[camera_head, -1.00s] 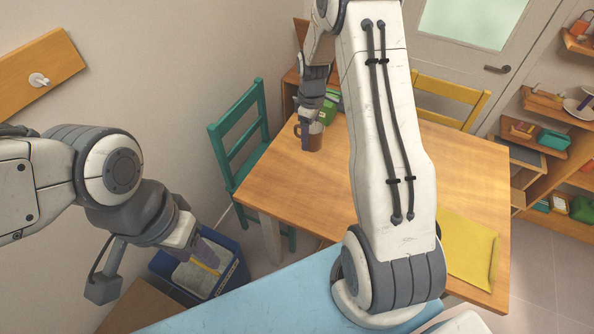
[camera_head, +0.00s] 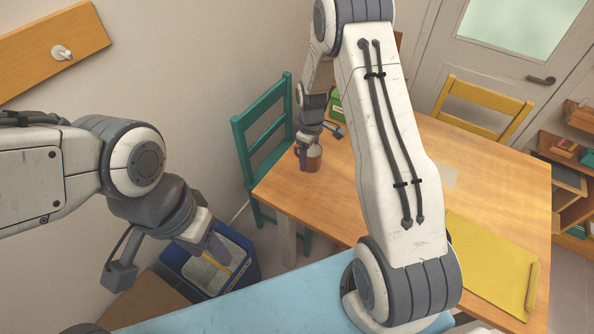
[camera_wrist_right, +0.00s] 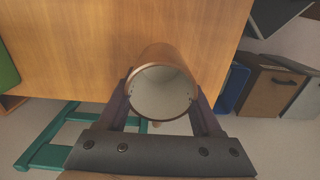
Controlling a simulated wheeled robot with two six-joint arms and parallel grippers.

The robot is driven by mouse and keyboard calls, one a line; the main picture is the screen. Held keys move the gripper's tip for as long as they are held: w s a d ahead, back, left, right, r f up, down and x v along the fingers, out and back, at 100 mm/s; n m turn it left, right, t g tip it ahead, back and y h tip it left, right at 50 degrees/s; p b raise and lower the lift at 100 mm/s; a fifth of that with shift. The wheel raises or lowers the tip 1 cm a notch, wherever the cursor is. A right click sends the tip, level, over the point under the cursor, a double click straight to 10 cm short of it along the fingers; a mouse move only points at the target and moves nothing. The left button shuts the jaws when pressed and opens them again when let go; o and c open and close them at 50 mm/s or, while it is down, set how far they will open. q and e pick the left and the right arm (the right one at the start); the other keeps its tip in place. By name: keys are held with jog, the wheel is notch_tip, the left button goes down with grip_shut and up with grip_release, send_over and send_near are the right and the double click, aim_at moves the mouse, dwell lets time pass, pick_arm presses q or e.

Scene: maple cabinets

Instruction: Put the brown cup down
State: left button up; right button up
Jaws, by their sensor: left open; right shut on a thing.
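The brown cup (camera_head: 314,160) is near the left end of the wooden table (camera_head: 460,150). In the right wrist view the cup (camera_wrist_right: 176,57) shows its round, pale, empty-looking inside. My right gripper (camera_head: 306,150) is shut on the cup, with one finger on each side of it in the wrist view (camera_wrist_right: 163,108). I cannot tell whether the cup's base touches the tabletop. My left gripper (camera_head: 218,246) is open and empty, pointing down above the blue bin (camera_head: 243,275), well away from the cup.
A teal chair (camera_head: 247,122) stands close to the table's left side. A yellow chair (camera_head: 485,92) is behind it. A green box (camera_head: 337,105) is beyond the cup. The table's middle is partly hidden by my right arm.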

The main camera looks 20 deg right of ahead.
send_over(294, 181)
notch_tip(294, 181, down, 3)
jog(key=shift+r+p, duration=0.15)
jog(key=shift+p, duration=0.25)
notch_tip(294, 181, down, 3)
jog(key=shift+f+p, duration=0.15)
jog(key=shift+p, duration=0.35)
jog(key=shift+f, duration=0.3)
jog(key=shift+f, duration=0.2)
jog(key=o, duration=1.5)
